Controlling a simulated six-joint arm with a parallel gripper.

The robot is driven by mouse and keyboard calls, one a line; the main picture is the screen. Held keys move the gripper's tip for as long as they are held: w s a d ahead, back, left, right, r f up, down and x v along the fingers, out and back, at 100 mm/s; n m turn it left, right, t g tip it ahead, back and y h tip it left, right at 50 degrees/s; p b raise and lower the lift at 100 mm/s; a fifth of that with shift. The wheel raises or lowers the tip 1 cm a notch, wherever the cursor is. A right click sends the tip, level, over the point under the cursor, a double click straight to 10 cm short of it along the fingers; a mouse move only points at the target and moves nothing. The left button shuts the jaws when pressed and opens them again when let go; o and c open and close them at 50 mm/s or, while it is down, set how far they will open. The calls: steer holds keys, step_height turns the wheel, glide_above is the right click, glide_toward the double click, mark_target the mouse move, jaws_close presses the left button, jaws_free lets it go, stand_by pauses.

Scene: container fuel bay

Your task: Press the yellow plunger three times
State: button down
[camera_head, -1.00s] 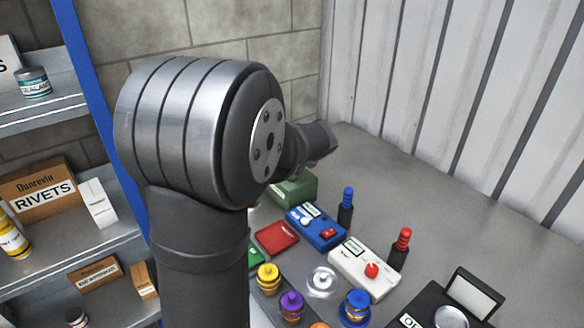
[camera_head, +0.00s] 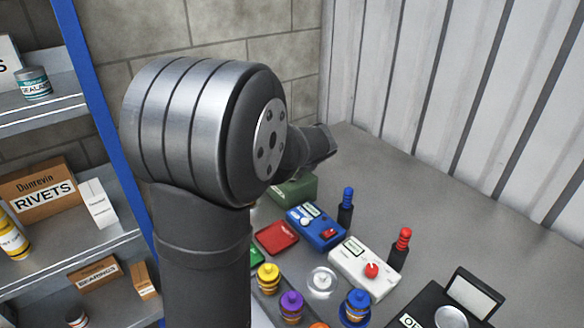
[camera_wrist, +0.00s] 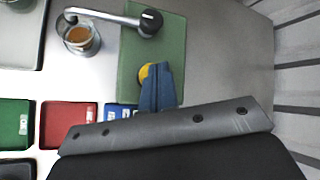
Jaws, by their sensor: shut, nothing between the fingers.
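The yellow plunger (camera_wrist: 143,75) shows in the wrist view as a yellow round edge on a green unit (camera_wrist: 171,30). My gripper (camera_wrist: 157,67) is shut and empty, its blue fingers over the plunger and hiding its right part. I cannot tell whether the fingertips touch it or how far down it is. A metal spout (camera_wrist: 105,16) with a black knob (camera_wrist: 151,22) lies across the green unit. Its left end is by a glass (camera_wrist: 80,38) with brown-orange liquid. In the head view my arm hides the plunger, and part of the green unit (camera_head: 297,188) shows.
A red tray (camera_head: 277,237), a blue box (camera_head: 316,227) and a white box (camera_head: 363,267) with a red knob stand on the bench in front. Blue (camera_head: 346,207) and red (camera_head: 400,246) handles stand upright to the right. Several coloured knobbed pieces stand nearer. Bench right of the green unit is clear.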

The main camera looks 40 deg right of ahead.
steer(key=shift+f, duration=0.9)
stand_by(0.5)
steer(key=shift+r, duration=1.8)
steer(key=shift+r, duration=2.5)
step_height(320, 180, up, 4)
steer(key=shift+f, duration=0.1)
stand_by(0.4)
